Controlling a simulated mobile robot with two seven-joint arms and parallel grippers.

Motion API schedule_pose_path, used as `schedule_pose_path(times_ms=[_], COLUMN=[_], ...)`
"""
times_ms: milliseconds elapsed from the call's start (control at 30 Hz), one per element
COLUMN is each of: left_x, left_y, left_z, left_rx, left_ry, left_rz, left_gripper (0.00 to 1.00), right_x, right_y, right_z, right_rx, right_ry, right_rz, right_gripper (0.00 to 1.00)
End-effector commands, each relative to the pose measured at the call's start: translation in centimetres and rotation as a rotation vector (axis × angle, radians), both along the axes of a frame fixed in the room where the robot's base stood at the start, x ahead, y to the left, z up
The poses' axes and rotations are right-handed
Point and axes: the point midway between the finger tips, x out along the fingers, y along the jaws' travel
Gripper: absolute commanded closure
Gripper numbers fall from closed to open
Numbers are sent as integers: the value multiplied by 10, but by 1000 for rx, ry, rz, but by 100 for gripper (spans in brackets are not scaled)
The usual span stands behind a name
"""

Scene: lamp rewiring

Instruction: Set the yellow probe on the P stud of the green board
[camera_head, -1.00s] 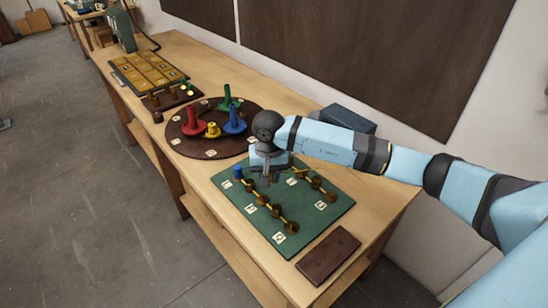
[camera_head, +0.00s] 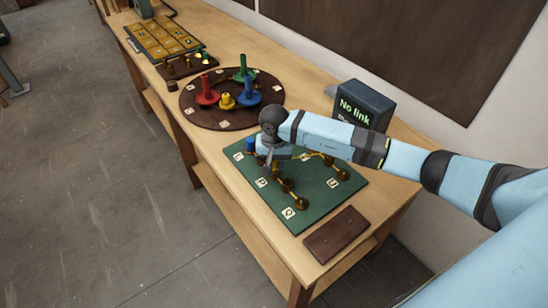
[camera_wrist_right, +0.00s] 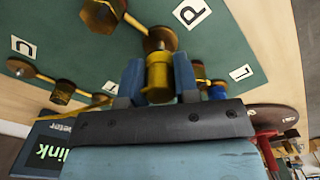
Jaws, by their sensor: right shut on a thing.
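In the right wrist view, my right gripper (camera_wrist_right: 159,78) is shut on a yellow cylinder, which I take as the yellow probe (camera_wrist_right: 159,72). The P label (camera_wrist_right: 190,12) lies on the green board (camera_head: 300,222). The brass stud (camera_wrist_right: 160,38) beside that label shows just beyond the probe. I cannot tell whether the probe touches it. In the head view, my right gripper (camera_head: 270,166) is low over the board's left half and hides part of it. A blue upright piece (camera_head: 250,144) stands at the board's far left corner. My left gripper is not in view.
Brass links and several studs (camera_head: 301,203) stand on the board. A meter (camera_head: 362,104) reading "No link" stands behind it. A round dark tray (camera_head: 195,117) with coloured pegs lies beyond. A brown block (camera_head: 335,235) lies at the near end.

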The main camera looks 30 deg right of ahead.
Motion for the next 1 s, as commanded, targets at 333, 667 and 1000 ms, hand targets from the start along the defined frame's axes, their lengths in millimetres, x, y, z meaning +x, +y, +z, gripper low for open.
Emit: schedule_pose_path(times_ms=[333, 667, 1000], left_x=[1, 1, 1], left_y=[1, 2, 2], left_z=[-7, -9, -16], left_rx=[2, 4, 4], left_ry=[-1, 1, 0], left_rz=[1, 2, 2], left_gripper=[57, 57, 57], right_x=[0, 0, 0], right_y=[0, 0, 0], right_z=[-17, -18, -25], right_rx=[0, 0, 0], right_ry=[0, 0, 0], right_rz=[1, 1, 1], right_gripper=[94, 94, 94])
